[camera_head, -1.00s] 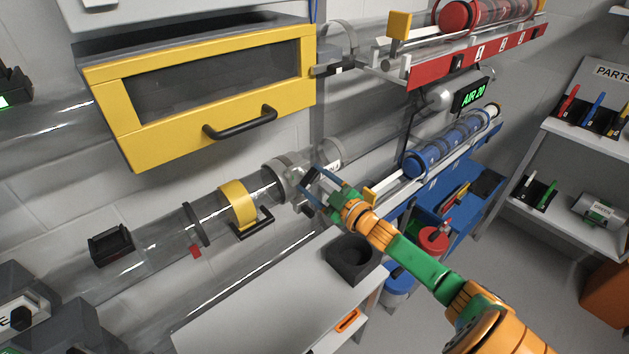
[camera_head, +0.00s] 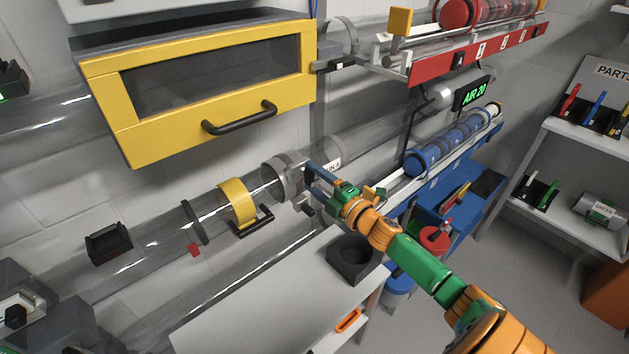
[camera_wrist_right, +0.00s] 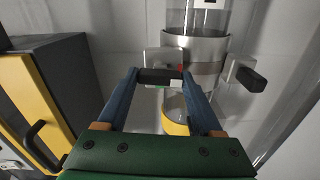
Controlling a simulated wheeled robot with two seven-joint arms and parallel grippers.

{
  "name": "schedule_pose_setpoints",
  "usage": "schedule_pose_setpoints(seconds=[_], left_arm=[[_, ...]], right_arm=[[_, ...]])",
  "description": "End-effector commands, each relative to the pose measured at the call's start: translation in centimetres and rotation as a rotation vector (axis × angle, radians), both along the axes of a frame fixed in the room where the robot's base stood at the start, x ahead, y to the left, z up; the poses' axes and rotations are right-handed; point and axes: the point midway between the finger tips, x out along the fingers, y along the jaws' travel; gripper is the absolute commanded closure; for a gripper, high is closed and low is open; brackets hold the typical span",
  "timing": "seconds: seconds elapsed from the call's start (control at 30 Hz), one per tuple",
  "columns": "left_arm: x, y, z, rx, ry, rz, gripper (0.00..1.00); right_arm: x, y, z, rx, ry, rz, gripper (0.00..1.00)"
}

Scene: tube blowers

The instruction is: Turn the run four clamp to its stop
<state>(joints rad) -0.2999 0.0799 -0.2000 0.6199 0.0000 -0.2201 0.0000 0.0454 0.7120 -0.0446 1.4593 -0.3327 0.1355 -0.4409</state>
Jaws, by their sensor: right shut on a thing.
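The run four clamp is a grey metal ring (camera_head: 285,177) around the clear horizontal tube, left of a white run label (camera_head: 331,166). In the right wrist view the ring (camera_wrist_right: 193,50) shows with a black-ended handle on each side. My right gripper (camera_head: 309,186) is at the ring's right side. Its blue fingers (camera_wrist_right: 160,80) are shut on the near black handle (camera_wrist_right: 158,76). The other black handle (camera_wrist_right: 251,79) stands free to the right in the wrist view. My left gripper is not in view.
A yellow-framed cabinet (camera_head: 125,130) hangs above left. A yellow band with a black handle (camera_head: 238,203) sits on the tube left of the clamp. Below are a grey bench (camera_head: 270,310) and a black cup holder (camera_head: 352,258). Blue and red racks stand at right.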

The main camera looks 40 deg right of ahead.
Motion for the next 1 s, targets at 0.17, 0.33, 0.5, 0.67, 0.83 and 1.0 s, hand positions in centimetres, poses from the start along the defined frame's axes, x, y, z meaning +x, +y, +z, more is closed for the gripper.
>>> schedule_pose_setpoints(seconds=[0.17,0.33,0.5,0.67,0.83,1.0], left_arm=[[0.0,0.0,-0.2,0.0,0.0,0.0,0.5],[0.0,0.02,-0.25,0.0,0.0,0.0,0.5],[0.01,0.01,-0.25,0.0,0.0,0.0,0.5],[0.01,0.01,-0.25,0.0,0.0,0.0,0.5],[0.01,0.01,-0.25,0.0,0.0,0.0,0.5],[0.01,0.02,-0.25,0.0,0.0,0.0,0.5]], right_arm=[[-0.02,0.0,-0.11,-0.062,-0.004,0.0,0.88],[-0.02,-0.01,-0.08,-0.094,-0.005,0.0,0.88],[-0.02,-0.02,-0.06,-0.104,-0.006,0.0,0.88],[-0.02,-0.02,-0.06,-0.105,-0.006,0.0,0.88],[-0.01,-0.02,-0.06,-0.105,-0.006,0.0,0.24],[-0.01,-0.01,-0.03,-0.103,-0.007,0.0,0.03]])
